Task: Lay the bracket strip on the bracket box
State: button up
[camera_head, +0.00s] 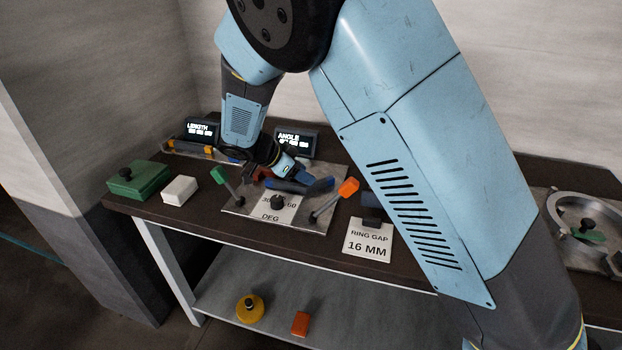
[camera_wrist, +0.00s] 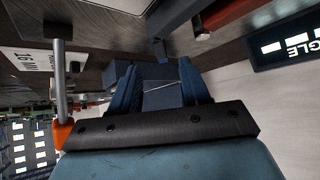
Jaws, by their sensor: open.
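My gripper (camera_head: 318,186) reaches low over the bench, pointing right above the lever plate. Its two dark blue fingers stand apart in the wrist view (camera_wrist: 158,80). A thin pale line (camera_wrist: 163,85) crosses between the fingers; it may be the edge of the bracket strip, but I cannot tell. A dark blue-grey block (camera_head: 371,199), possibly the bracket box, stands behind the ring gap sign, right of the fingertips. It seems to show beyond the fingers in the wrist view too (camera_wrist: 152,72). I cannot make out the strip in the head view.
The orange lever (camera_head: 348,188) and green lever (camera_head: 219,176) rise near my gripper. The angle display (camera_head: 297,143) is behind. A green box (camera_head: 139,180) and white block (camera_head: 180,190) sit left.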

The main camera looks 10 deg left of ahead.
jog(key=v, duration=0.6)
jog(key=d+r+n+g+y, duration=0.1)
jog(key=d+r, duration=0.4)
jog(key=d, duration=0.4)
jog(key=d+r+n+g+y, duration=0.2)
jog(key=d+r, duration=0.2)
jog(key=d, duration=0.5)
jog(key=d+r+n+g+y, duration=0.1)
jog(key=d+r, duration=0.4)
jog(key=d, duration=0.4)
jog(key=s+d+r+n+t+y, duration=0.1)
jog(key=s+d+r+n, duration=0.1)
jog(key=s+d, duration=0.6)
jog(key=s+d+r+n+t+y, duration=0.1)
jog(key=s+d+r+n+t, duration=0.1)
jog(key=s+d, duration=0.6)
jog(key=s+r+n, duration=0.1)
jog(key=s+n, duration=0.1)
jog(key=s, duration=0.1)
jog(key=shift+d+r+t+y, duration=0.2)
jog(key=shift+d+t+y, duration=0.1)
jog(key=shift+d+y, duration=0.1)
jog(key=shift+s+a, duration=0.1)
jog(key=shift+s, duration=0.2)
